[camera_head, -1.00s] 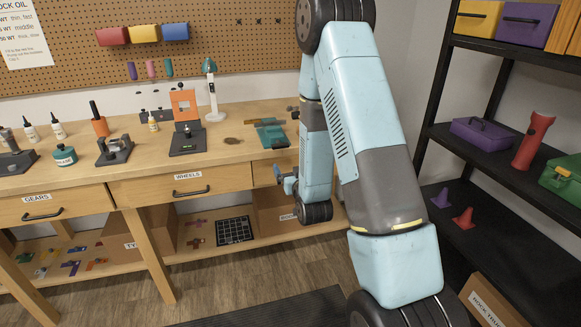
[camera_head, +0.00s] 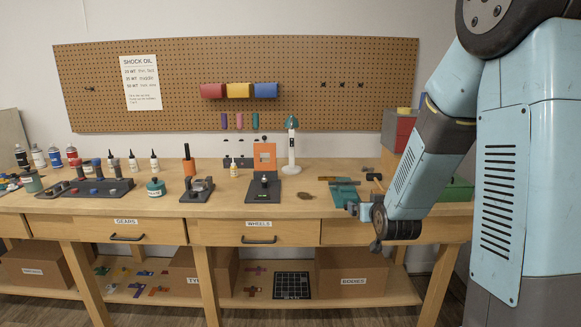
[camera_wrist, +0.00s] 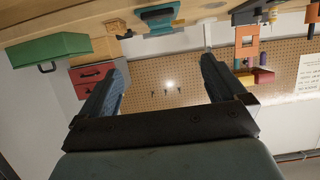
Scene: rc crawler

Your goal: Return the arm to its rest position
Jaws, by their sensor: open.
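My arm (camera_head: 505,180), light blue and grey, fills the right side of the head view. Its upper part rises out of the top of the picture and its forearm slants down to the wrist at the bench's front edge. In the wrist view my gripper (camera_wrist: 160,88) has its two dark-blue fingers wide apart, with nothing between them. The head view does not show the fingers clearly.
The wooden workbench (camera_head: 105,205) holds bottles, tools and a white lamp-like stand (camera_head: 291,150). A green box (camera_head: 457,190) and red drawers (camera_head: 397,132) stand behind my arm. Boxes sit on the lower shelf. The pegboard (camera_head: 345,60) is behind.

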